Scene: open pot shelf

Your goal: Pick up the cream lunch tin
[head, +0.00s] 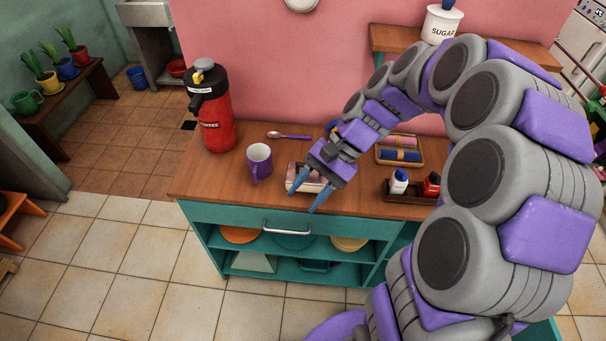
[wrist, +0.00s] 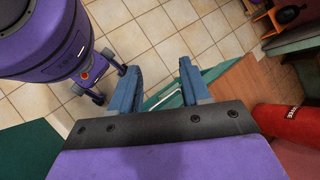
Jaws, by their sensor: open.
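A small cream-edged box with a pinkish top (head: 299,175), which looks like the cream lunch tin, is on the wooden counter right of the purple mug. My gripper and wrist hide part of it in the head view. My gripper (head: 303,200) is open, with its two blue fingers pointing down and toward the counter's front edge, in front of the box. In the wrist view my gripper (wrist: 158,66) shows nothing between its fingers but floor and the counter front. The box cannot be made out in the wrist view.
A purple mug (head: 259,159), a red coffee flask (head: 217,133) and a spoon (head: 290,136) are on the counter's left half. A tray with rolled cloths (head: 401,156) and a bottle caddy (head: 398,183) are at right. Open shelves below hold dishes.

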